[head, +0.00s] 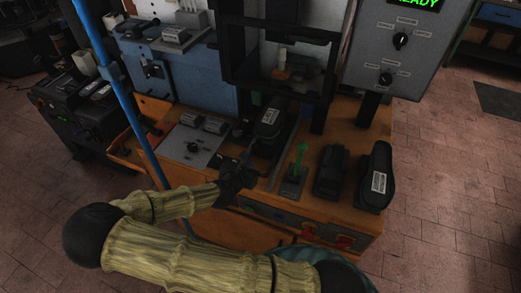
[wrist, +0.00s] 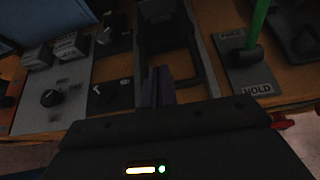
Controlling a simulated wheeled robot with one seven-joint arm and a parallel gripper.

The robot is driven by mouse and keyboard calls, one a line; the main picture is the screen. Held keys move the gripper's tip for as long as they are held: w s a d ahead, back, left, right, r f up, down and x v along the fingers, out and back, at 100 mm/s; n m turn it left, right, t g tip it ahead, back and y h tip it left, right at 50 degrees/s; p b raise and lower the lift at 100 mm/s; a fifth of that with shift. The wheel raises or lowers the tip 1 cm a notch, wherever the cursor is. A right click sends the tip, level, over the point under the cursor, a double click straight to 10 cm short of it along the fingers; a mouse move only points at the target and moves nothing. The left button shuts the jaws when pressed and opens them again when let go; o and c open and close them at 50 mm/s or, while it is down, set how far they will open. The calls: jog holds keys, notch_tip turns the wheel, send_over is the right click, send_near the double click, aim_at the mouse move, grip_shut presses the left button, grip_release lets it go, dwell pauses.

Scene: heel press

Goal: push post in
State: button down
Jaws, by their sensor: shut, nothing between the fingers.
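A black shoe-shaped piece with a pale label (head: 267,124) stands on a dark sliding base in front of the press frame; I take this to be the post, but cannot be sure. My gripper (head: 245,160) is just to the front left of that base. In the wrist view my gripper (wrist: 158,86) is shut and empty, its fingertips at the near end of a dark open-framed carriage (wrist: 172,38). I cannot tell whether they touch it. The upper part of the piece is outside the wrist view.
A green lever (head: 300,157) stands right of the carriage; its plate reads HOLD (wrist: 257,90) in the wrist view. Two black shoe forms (head: 330,170) (head: 375,177) stand farther right. A knob panel (head: 194,143) is left. A grey control box (head: 398,45) shows READY.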

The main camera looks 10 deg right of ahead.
jog(key=p, duration=0.2)
send_near(264, 148)
jog(key=f, duration=0.1)
jog(key=w+f, duration=0.1)
jog(key=shift+d+f, duration=0.3)
jog(key=w+d+p, duration=0.1)
jog(key=w+d, duration=0.1)
jog(key=w, duration=0.1)
jog(key=shift+w+d, duration=0.1)
jog(key=shift+d, duration=0.1)
jog(key=shift+w+f, duration=0.15)
